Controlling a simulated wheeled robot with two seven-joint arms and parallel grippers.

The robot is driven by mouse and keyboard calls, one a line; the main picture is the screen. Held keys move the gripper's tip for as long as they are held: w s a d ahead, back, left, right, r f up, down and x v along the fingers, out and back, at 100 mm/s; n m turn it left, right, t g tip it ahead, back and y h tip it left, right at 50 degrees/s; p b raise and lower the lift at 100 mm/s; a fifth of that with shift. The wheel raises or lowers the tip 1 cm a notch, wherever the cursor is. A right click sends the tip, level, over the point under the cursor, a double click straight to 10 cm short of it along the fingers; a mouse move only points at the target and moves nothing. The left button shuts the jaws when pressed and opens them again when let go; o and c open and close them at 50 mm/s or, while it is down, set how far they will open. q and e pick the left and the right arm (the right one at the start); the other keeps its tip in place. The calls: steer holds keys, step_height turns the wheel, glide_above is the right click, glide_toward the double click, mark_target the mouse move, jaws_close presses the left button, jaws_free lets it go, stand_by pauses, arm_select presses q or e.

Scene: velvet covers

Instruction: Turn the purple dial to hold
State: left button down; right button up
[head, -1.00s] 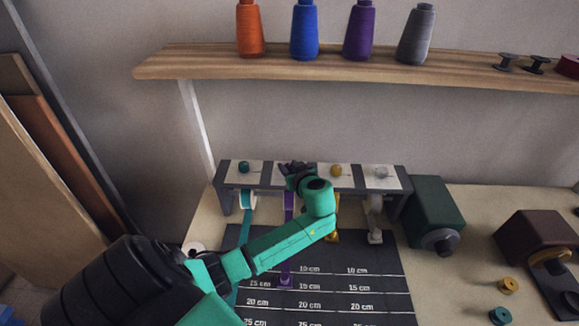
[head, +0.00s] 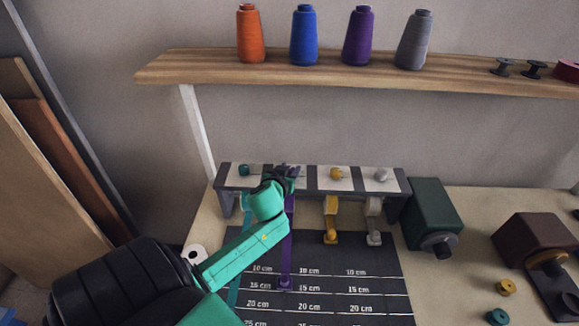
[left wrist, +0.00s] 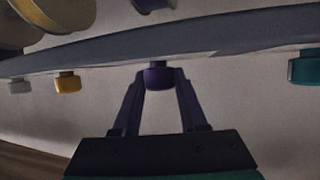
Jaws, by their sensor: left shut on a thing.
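The purple dial (left wrist: 158,77) sits between the two fingers of my left gripper (left wrist: 158,82) in the left wrist view, with the fingertips against its sides. In the head view my left gripper (head: 286,173) is at the second station of the grey rack (head: 310,190) and hides most of the dial. The dial's pointer and the hold mark cannot be made out. A purple ribbon (head: 286,245) hangs from that station down over the dark measuring mat (head: 380,262). My right gripper is not in view.
A teal dial (head: 244,170) is to the left on the rack; a yellow dial (head: 336,173) and a grey dial (head: 381,175) are to the right. A wooden shelf (head: 450,82) with thread cones is above. A green machine (head: 433,210) stands right of the rack.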

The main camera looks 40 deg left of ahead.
arm_select(q)
steer(key=m+h+p, duration=0.1)
steer(key=m+h, duration=0.1)
steer(key=m+h+p, duration=0.1)
steer(key=h+p, duration=0.1)
steer(key=shift+r+m+t, duration=0.2)
steer(key=shift+m+t, duration=0.2)
steer(key=shift+f+m+h+p, duration=0.1)
steer(key=shift+m+h+p, duration=0.45)
steer(key=shift+m+h, duration=0.4)
steer(key=shift+f+m+h, duration=0.15)
steer(key=shift+m+h, duration=0.8)
steer(key=shift+h, duration=0.4)
steer(key=shift+g, duration=0.3)
steer(key=shift+c, duration=2.2)
jaws_free()
steer(key=shift+s, duration=0.15)
